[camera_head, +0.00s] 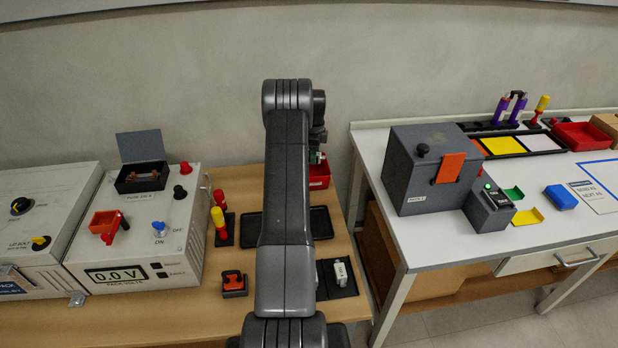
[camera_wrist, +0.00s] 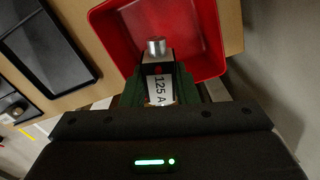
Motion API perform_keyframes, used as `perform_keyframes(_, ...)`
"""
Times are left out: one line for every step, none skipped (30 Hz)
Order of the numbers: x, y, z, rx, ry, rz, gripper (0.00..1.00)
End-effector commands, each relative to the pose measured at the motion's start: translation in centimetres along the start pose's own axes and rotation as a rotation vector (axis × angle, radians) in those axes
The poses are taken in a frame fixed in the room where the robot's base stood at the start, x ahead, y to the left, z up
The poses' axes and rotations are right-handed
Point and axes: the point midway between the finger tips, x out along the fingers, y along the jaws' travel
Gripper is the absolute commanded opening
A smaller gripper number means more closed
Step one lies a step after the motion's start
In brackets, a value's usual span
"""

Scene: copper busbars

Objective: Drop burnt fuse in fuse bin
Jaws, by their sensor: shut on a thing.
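My gripper (camera_wrist: 160,88) is shut on a fuse (camera_wrist: 157,68) with a silver end cap and a white label reading 125 A. The fuse's cap points into the red bin (camera_wrist: 200,35), and in the wrist view the fuse overlaps the bin's near side. Its height above the bin floor cannot be told. The bin's visible inside looks empty. In the head view my gripper (camera_head: 317,157) is at the red bin (camera_head: 320,181), at the back of the wooden table. My arm hides part of the bin, and the fuse cannot be made out there.
A black tray (camera_head: 321,222) lies in front of the bin. A white part (camera_head: 341,273) lies on a dark mat nearer me. An open fuse box (camera_head: 140,186) sits on the pack unit at left. The wall is close behind the bin.

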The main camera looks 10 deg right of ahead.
Motion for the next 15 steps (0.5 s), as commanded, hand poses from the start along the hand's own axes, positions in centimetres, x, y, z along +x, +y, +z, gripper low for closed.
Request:
perform_keyframes(1.0, 0.0, 0.0, -0.001, 0.000, 0.000, 0.02)
perform_keyframes(1.3, 0.0, 0.0, -0.001, 0.000, 0.000, 0.02)
perform_keyframes(1.8, 0.0, 0.0, -0.001, 0.000, 0.000, 0.02)
perform_keyframes(2.2, 0.0, 0.0, -0.001, 0.000, 0.000, 0.02)
perform_keyframes(2.5, 0.0, 0.0, -0.001, 0.000, 0.000, 0.02)
perform_keyframes(2.8, 0.0, 0.0, -0.001, 0.000, 0.000, 0.02)
perform_keyframes(3.0, 0.0, 0.0, -0.001, 0.000, 0.000, 0.02)
perform_keyframes(3.1, 0.0, 0.0, -0.001, 0.000, 0.000, 0.02)
perform_keyframes(3.2, 0.0, 0.0, -0.001, 0.000, 0.000, 0.02)
perform_keyframes(3.2, 0.0, 0.0, -0.001, 0.000, -0.001, 0.02)
perform_keyframes(3.3, 0.0, 0.0, -0.001, 0.000, -0.001, 0.02)
perform_keyframes(3.2, 0.0, 0.0, -0.002, 0.000, -0.001, 0.02)
perform_keyframes(3.2, 0.0, 0.0, -0.002, 0.000, -0.001, 0.02)
perform_keyframes(3.2, 0.0, 0.0, -0.002, 0.000, -0.001, 0.02)
perform_keyframes(3.2, 0.0, 0.0, -0.002, 0.000, -0.001, 0.02)
